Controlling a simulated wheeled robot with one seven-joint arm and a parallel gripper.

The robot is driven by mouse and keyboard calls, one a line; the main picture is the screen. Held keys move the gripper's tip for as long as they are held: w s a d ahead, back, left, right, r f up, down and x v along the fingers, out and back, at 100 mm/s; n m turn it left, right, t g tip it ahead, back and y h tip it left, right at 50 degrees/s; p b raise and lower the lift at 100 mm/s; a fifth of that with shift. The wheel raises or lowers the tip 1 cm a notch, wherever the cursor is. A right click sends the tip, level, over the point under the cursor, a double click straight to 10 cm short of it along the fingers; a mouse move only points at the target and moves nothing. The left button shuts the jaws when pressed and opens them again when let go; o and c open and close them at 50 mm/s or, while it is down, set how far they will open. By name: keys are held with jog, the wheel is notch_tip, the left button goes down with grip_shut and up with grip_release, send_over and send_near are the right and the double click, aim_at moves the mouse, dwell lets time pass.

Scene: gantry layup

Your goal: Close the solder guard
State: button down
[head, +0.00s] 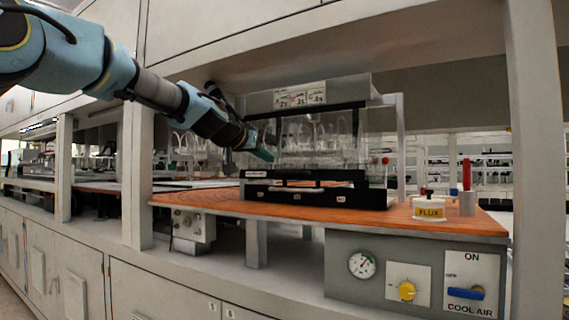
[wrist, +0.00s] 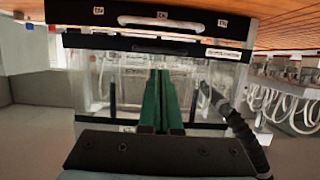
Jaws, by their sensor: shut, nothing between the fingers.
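The solder guard is a clear-walled box with a black frame (head: 310,106) on the wooden bench top. Its black lower front bar (head: 318,197) carries a pale handle, which also shows at the top of the wrist view (wrist: 157,22). I cannot tell how far the guard stands open. My gripper (head: 264,155) is shut and empty, in front of the left part of the clear front. In the wrist view its green fingers (wrist: 158,98) are together and point at the clear panel (wrist: 198,92). Whether they touch it is unclear.
A FLUX pot (head: 429,209) and a red-topped holder (head: 467,190) stand on the wooden top (head: 220,204) right of the guard. An upper cabinet (head: 400,35) overhangs the bench. A white post (head: 137,175) stands left. A control panel (head: 415,275) is below. A dark flexible arm (wrist: 240,130) is beside my fingers.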

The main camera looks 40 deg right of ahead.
jog(key=p, duration=0.5)
send_near(289, 172)
jog(key=x, duration=0.5)
jog(key=shift+x, duration=0.95)
jog(key=p+x, duration=0.1)
jog(key=x, duration=0.1)
jog(key=shift+w+d, duration=0.1)
jog(key=shift+d, duration=0.15)
